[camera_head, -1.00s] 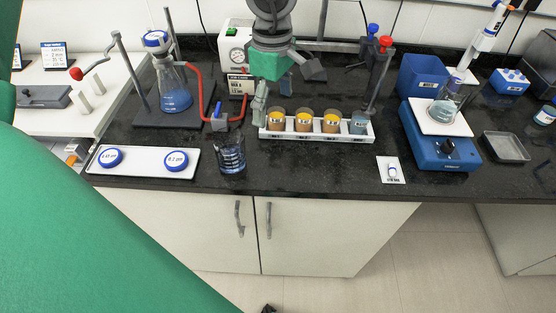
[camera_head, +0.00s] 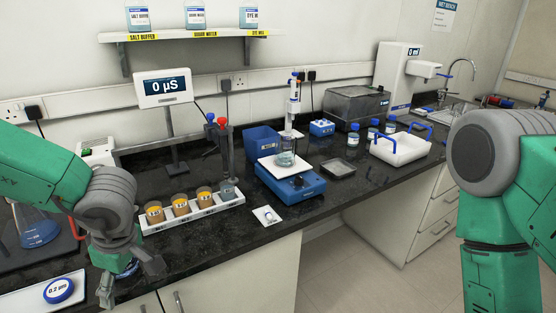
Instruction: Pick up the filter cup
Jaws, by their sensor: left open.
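A round white filter cup with a blue rim (camera_head: 59,290), marked 0.2 µm, sits on a white tray (camera_head: 22,300) at the lower left. My left gripper (camera_head: 130,279) is open, fingers down, to the right of this cup and apart from it. The gripper partly hides a dark blue beaker (camera_head: 128,269) behind its fingers. A flask with blue liquid (camera_head: 36,228) stands behind and is partly covered by my left arm. My right arm enters at the right; its gripper is out of view.
A white rack (camera_head: 190,219) with several cups stands right of my left gripper. Black counter is clear in front of the rack.

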